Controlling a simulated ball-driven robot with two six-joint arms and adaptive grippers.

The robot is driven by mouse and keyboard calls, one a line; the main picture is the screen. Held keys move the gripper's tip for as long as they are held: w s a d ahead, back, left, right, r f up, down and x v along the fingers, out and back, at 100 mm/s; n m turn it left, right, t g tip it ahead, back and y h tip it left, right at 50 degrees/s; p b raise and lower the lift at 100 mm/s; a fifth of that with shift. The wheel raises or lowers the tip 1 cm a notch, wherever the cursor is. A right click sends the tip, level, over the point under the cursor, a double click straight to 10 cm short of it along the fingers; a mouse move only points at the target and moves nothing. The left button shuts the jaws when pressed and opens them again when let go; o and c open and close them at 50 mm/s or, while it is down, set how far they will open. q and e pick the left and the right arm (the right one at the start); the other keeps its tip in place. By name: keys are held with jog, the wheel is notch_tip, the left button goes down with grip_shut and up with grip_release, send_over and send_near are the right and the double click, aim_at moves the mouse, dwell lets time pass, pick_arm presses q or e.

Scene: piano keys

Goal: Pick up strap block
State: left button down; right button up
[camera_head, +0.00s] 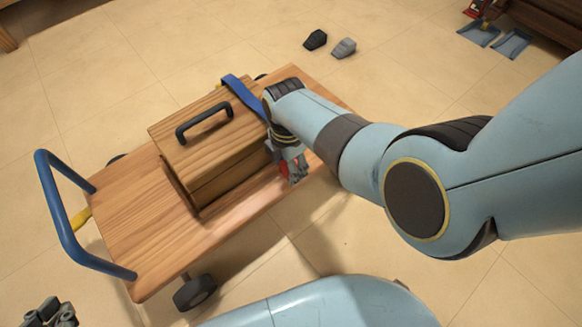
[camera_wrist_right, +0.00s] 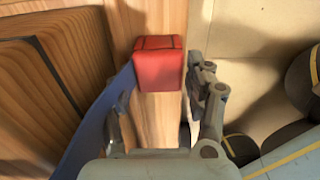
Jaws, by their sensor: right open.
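The red strap block (camera_wrist_right: 158,65) shows in the right wrist view at the end of the blue strap (camera_wrist_right: 97,118), over the wooden deck edge. My right gripper (camera_wrist_right: 168,88) is open, with its fingers apart at either side of the block's near end; I cannot tell whether they touch it. In the head view my right gripper (camera_head: 294,172) is low beside the box's right end, and only a sliver of red shows there. My left gripper (camera_head: 48,314) is at the bottom left corner, cut off by the frame, away from the trolley.
A wooden box (camera_head: 195,145) with a dark handle (camera_head: 203,122) stands on the wooden trolley (camera_head: 140,225), which has a blue push bar (camera_head: 58,205). Two wedges, black (camera_head: 315,40) and grey (camera_head: 343,48), lie on the floor behind. The tiled floor around is mostly clear.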

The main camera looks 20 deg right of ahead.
jog(key=c, duration=0.9)
jog(key=shift+c, duration=0.2)
jog(key=shift+r, duration=0.15)
